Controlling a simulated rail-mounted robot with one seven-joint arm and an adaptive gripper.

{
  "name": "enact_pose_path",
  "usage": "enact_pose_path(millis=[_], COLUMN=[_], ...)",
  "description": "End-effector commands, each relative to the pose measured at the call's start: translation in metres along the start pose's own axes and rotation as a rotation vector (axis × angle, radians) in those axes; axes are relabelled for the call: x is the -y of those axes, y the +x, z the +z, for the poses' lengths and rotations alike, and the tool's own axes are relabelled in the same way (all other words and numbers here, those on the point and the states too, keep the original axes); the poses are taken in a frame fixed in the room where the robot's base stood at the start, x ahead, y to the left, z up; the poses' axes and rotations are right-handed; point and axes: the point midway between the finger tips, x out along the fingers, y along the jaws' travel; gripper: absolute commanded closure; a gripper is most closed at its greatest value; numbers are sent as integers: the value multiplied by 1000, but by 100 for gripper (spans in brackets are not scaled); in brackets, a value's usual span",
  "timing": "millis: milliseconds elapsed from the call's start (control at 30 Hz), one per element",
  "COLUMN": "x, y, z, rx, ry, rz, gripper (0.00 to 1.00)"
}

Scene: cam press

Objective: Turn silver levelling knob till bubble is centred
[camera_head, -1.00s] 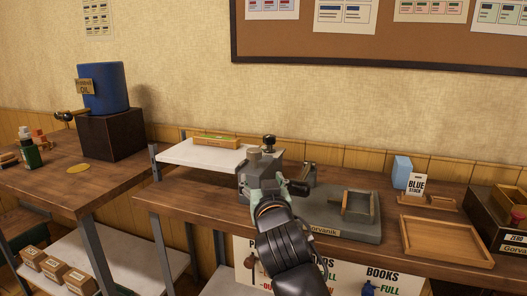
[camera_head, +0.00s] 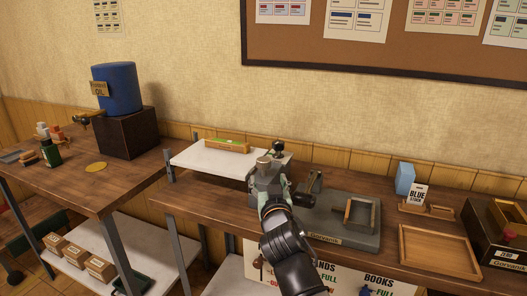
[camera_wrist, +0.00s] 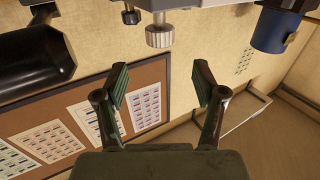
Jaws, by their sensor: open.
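The silver levelling knob (camera_wrist: 160,35) is ridged and shows at the top of the wrist view. My gripper (camera_wrist: 161,72) is open and empty. The knob lies beyond the gap between the fingers, roughly midway across, and touches neither. In the head view my gripper (camera_head: 268,178) is at the front right of a white plate (camera_head: 205,162). I cannot clearly make out the silver knob there. A wooden level with a green strip (camera_head: 227,145) lies on the plate; its bubble is too small to see.
A black knob (camera_wrist: 130,15) sits left of the silver one in the wrist view. A black cylinder (camera_wrist: 35,55) juts in at left. The grey Gorvanik press base (camera_head: 335,236) stands right of my gripper. A wooden tray (camera_head: 436,252) lies farther right.

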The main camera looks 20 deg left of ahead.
Motion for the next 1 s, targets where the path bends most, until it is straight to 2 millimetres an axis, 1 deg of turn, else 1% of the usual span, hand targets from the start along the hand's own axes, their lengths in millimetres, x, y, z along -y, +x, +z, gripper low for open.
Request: enact_pose_path(millis=[33, 367, 433, 600, 700, 833, 1000], x=[0, 0, 1, 0, 1, 1, 0], y=[5, 30, 44, 75, 91, 106, 115], z=[-6, -6, -2, -1, -1, -1, 0], rx=[3, 3, 2, 1, 2, 0, 0], ry=[-2, -2, -1, -1, -1, 0, -1], rz=[2, 0, 1, 1, 1, 0, 0], gripper=[30, 30, 30, 30, 30, 30, 30])
